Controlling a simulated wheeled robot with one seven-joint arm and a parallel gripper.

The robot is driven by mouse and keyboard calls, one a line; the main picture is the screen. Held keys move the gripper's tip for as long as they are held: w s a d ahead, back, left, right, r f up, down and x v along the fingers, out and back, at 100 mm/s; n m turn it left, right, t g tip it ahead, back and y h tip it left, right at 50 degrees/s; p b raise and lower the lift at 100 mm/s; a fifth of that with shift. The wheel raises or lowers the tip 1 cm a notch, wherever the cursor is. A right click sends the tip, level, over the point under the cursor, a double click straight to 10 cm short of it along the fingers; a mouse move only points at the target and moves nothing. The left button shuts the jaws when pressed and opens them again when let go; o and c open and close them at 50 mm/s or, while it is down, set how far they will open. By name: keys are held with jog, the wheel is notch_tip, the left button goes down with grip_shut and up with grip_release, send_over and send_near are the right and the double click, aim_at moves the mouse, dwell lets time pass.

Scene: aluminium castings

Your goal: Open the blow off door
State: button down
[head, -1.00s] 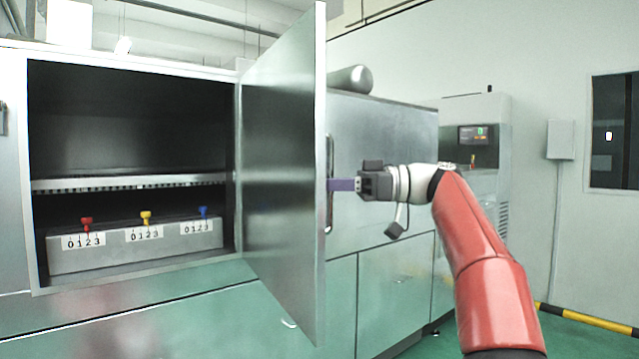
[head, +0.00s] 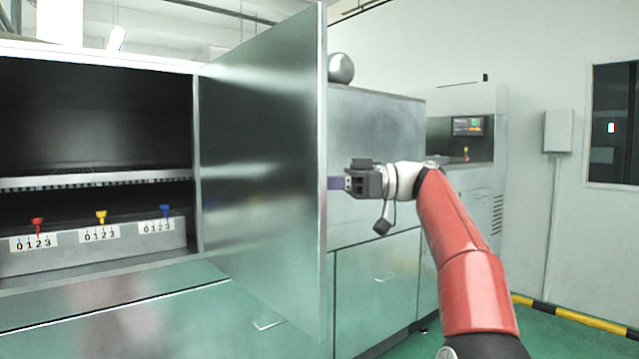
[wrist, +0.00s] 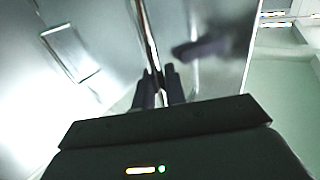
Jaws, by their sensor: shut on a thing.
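In the head view the handle and the fingertips are mostly hidden behind the door's edge.
The open cabinet holds a shelf (head: 95,180) and a box with a red knob (head: 38,222), a yellow knob (head: 101,215) and a blue knob (head: 165,211). A control cabinet (head: 470,150) stands behind my arm. A yellow and black floor barrier (head: 575,315) runs at the right.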

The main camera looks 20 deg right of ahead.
jog(key=shift+r, duration=0.1)
jog(key=c, duration=1.5)
grip_release()
jog(key=shift+c, duration=0.2)
jog(key=p+v, duration=0.1)
jog(key=v, duration=0.6)
jog(key=shift+d+p, duration=0.35)
jog(key=shift+d, duration=0.05)
jog(key=shift+s, duration=0.15)
